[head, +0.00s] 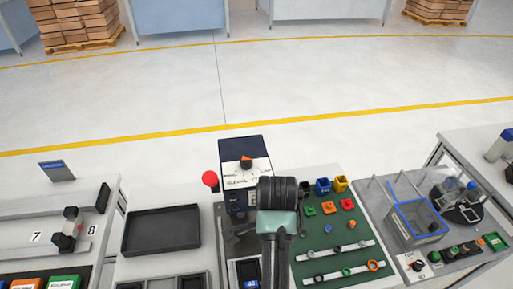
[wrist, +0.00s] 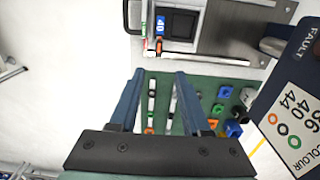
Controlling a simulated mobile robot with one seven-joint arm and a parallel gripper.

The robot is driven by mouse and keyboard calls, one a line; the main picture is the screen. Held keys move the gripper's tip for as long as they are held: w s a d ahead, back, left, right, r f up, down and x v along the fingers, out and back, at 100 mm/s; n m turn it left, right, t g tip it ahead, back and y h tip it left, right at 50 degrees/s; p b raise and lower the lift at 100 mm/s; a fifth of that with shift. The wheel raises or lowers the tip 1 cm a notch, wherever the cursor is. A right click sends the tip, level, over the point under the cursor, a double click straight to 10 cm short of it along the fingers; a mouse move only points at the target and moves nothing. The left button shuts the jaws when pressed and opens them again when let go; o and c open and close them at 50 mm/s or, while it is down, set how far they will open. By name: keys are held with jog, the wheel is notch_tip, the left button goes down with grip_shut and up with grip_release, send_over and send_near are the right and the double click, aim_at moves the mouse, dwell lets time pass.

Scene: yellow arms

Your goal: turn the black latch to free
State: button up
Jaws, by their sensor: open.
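No part is clearly marked as the latch or as "free". A black handle-like fitting (head: 66,240) sits on the pale rail at the far left in the head view, between the figures 7 and 8; I cannot tell if it is the latch or how it is turned. My gripper (wrist: 160,78) is open in the wrist view, its two blue-grey fingers apart with nothing between them, above the green board (wrist: 160,125). In the head view my arm hides the fingers. My gripper is well to the right of the black fitting.
A dark blue box (head: 246,147) with an orange-pointer dial stands behind my arm, a red button (head: 210,179) beside it. An empty black tray (head: 161,230) lies left of my arm. Small coloured parts lie on the green board. A blue-edged clear box (head: 418,222) stands right.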

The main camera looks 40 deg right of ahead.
jog(key=f, duration=0.6)
jog(key=f+p, duration=0.1)
jog(key=f, duration=0.5)
jog(key=shift+s+f, duration=0.2)
jog(key=shift+f, duration=0.1)
jog(key=shift+a, duration=0.1)
grip_shut()
